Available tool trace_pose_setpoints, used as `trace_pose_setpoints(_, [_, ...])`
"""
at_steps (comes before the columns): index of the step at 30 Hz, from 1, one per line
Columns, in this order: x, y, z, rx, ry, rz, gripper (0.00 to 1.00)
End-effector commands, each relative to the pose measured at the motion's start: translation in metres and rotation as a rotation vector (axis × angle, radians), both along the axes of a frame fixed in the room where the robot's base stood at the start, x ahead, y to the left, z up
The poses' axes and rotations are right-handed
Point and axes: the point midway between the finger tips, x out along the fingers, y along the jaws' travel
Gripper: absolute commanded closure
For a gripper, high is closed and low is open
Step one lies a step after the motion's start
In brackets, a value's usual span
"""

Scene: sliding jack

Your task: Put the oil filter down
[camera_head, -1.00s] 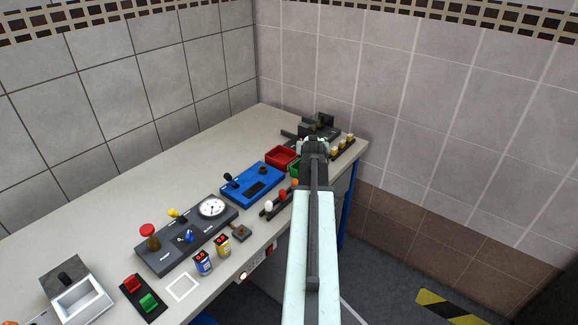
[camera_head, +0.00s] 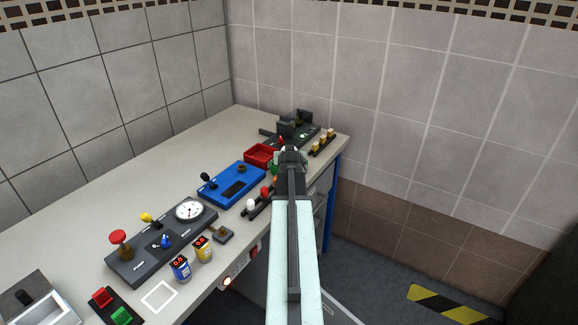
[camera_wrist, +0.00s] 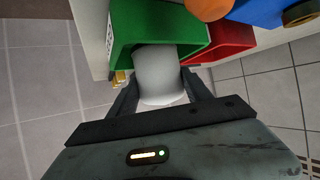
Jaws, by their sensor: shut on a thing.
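The oil filter is a white cylinder (camera_wrist: 160,72) in the wrist view. My gripper (camera_wrist: 161,96) is shut on it, with one dark finger on each side. The filter's far end overlaps the open green bin (camera_wrist: 188,22), between its walls in the picture; I cannot tell whether it touches the bottom. In the head view my gripper (camera_head: 291,156) is at the bench's far right part, beside the green bin (camera_head: 275,168), which it largely hides.
A red bin (camera_head: 260,154) stands beside the green one, with a blue panel (camera_head: 233,184) nearer. An orange ball-like knob (camera_wrist: 207,8) is close to the bin in the wrist view. A dark vise-like device (camera_head: 295,125) stands behind. The bench's back left is clear.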

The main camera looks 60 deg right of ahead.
Motion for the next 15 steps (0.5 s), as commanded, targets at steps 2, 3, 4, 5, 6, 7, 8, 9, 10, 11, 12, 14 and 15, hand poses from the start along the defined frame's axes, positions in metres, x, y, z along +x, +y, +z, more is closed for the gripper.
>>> trace_pose_setpoints(2, [0.0004,0.0002,-0.0228,-0.001,-0.001,0.0,0.94])
trace_pose_setpoints(3, [0.0005,0.0002,-0.0267,-0.001,-0.001,0.001,0.94])
trace_pose_setpoints(4, [0.0005,0.0003,-0.0275,-0.001,-0.001,0.001,0.94])
trace_pose_setpoints(5, [0.0006,0.0003,-0.0267,-0.001,-0.001,0.001,0.94])
trace_pose_setpoints(6, [0.0006,0.0003,-0.0246,-0.001,-0.001,0.001,0.94])
trace_pose_setpoints(7, [0.0007,0.0003,-0.0232,-0.001,-0.001,0.001,0.94])
trace_pose_setpoints(8, [0.0008,0.0004,-0.0227,-0.001,-0.001,0.001,0.94])
trace_pose_setpoints(9, [0.0008,0.0004,-0.0225,-0.001,-0.001,0.001,0.94])
trace_pose_setpoints(10, [0.0008,0.0005,-0.0225,-0.001,-0.001,0.001,0.94])
trace_pose_setpoints(11, [0.001,0.0005,-0.0227,-0.001,0.0,0.001,0.94])
trace_pose_setpoints(12, [0.0011,0.0005,-0.024,-0.001,0.0,0.001,0.94])
trace_pose_setpoints(14, [0.0011,0.0006,-0.0267,-0.001,0.0,0.001,0.94])
trace_pose_setpoints(15, [0.0011,0.0008,-0.0262,0.0,0.0,0.001,0.37])
